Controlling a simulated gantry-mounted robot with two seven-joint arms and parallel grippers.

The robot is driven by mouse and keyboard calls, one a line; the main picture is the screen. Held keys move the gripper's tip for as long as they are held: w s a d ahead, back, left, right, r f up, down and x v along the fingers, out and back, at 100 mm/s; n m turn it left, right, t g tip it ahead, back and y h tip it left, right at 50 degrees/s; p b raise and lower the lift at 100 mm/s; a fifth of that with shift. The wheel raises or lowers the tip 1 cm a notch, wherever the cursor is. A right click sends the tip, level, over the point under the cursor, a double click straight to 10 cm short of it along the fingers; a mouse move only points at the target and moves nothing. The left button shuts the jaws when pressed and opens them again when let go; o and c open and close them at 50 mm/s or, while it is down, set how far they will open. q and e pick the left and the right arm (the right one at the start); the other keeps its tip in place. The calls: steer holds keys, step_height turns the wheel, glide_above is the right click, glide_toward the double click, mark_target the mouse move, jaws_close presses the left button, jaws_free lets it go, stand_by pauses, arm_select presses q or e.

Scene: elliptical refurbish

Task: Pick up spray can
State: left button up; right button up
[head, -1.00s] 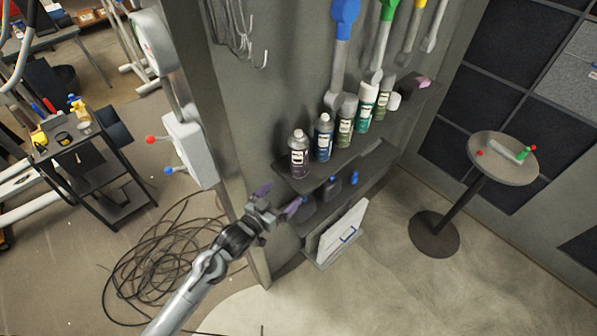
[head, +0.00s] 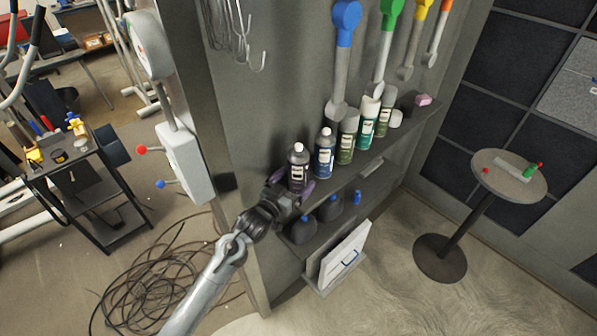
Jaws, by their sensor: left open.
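Several spray cans stand upright in a row on the upper shelf (head: 375,150) of the wall unit. My left gripper (head: 293,186) is at the purple can's lower part. Its purple-tipped fingers are open and appear to lie on either side of the can; contact cannot be told. My right gripper is not in view.
Dark bottles with blue caps (head: 329,207) and a white panel (head: 345,252) sit on the lower shelves. Large coloured-handle tools (head: 343,60) hang above the cans. A round table (head: 510,180) stands right, and a black cable coil (head: 150,285) lies on the floor.

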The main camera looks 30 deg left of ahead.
mark_target(302, 162)
arm_select(q)
steer(key=shift+w+f, duration=0.15)
steer(key=shift+w, duration=2.3)
steer(key=shift+c, duration=0.3)
steer(key=c, duration=1.1)
steer(key=shift+r, duration=0.8)
steer(key=s+d+r, duration=0.1)
steer(key=d+r, duration=0.8)
steer(key=d, duration=0.2)
steer(key=shift+s+d+r+b, duration=0.2)
steer(key=shift+d+r+b, duration=0.1)
steer(key=shift+b, duration=0.15)
